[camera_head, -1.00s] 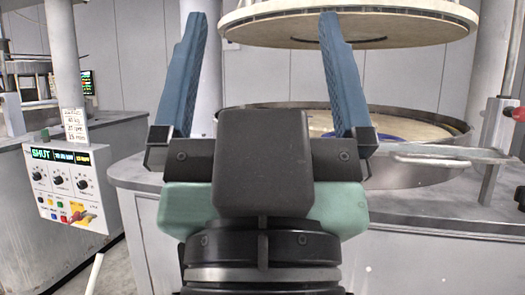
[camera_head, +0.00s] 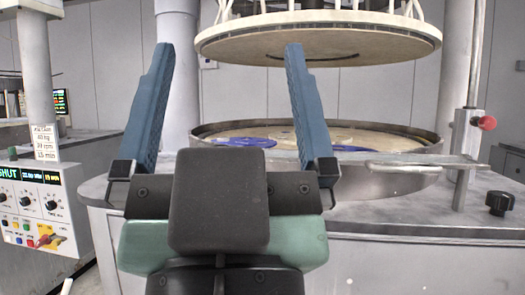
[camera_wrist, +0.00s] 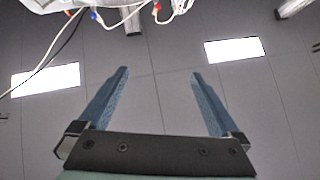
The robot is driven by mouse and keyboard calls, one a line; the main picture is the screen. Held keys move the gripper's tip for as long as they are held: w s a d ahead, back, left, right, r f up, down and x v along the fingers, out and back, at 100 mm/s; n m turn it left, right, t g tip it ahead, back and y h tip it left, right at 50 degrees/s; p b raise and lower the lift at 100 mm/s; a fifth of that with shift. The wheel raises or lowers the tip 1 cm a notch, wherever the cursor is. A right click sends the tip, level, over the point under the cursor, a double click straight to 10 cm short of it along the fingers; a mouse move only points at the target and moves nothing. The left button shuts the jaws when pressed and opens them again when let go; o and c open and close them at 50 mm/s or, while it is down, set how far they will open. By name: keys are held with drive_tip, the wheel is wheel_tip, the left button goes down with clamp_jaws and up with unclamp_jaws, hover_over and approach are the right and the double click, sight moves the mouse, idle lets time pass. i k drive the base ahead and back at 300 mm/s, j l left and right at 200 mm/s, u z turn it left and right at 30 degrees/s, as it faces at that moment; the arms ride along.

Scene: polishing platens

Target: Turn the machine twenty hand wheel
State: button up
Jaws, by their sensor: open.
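My gripper (camera_head: 228,50) is raised in front of the camera, its two blue fingers wide apart with nothing between them. It also shows in the wrist view (camera_wrist: 160,74), pointing toward the ceiling. A black lobed knob (camera_head: 500,203), possibly the hand wheel, stands on the right of the grey machine top (camera_head: 420,208). It is well to the right of my gripper and apart from it. No machine number is readable, so I cannot tell which machine this is.
A round basin (camera_head: 415,182) holds a pale platen with blue discs, below a raised upper plate (camera_head: 320,40). A metal arm (camera_head: 425,160) crosses its rim toward a post with a red knob (camera_head: 487,123). A control panel (camera_head: 35,207) stands at left.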

sight(500, 202)
drive_tip(key=z, duration=0.9)
drive_tip(key=i+j+z, duration=0.1)
drive_tip(key=i+z, duration=0.3)
drive_tip(key=i+j+z, duration=0.2)
drive_tip(key=i+z, duration=0.2)
drive_tip(key=i+j, duration=0.4)
drive_tip(key=i, duration=0.1)
